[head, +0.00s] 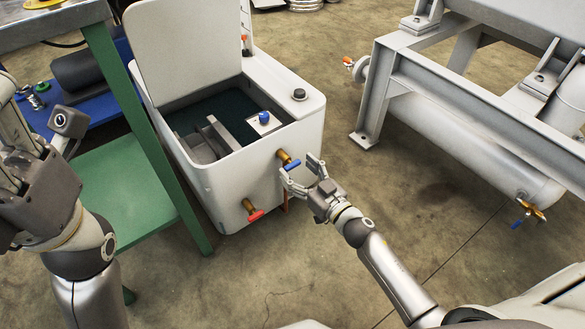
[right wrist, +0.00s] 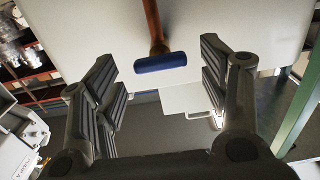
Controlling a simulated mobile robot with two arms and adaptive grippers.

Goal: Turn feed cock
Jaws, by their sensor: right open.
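A brass feed cock with a blue handle (head: 292,164) sticks out of the side of the white tank (head: 240,178). My right gripper (head: 302,175) is open right in front of it. In the right wrist view the blue handle (right wrist: 160,62) lies crosswise between the two open fingers, with the pipe behind it; I cannot tell whether a finger touches it. A second cock with a red handle (head: 255,215) sits lower on the same tank. My left gripper (head: 12,130) is partly in view at the left edge, and its fingertips are not clear.
A green-legged bench (head: 135,195) stands left of the tank. A grey metal frame (head: 440,90) with a cylinder (head: 490,172) stands at the right, with another blue-handled cock (head: 530,212) on its end. The concrete floor between them is clear.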

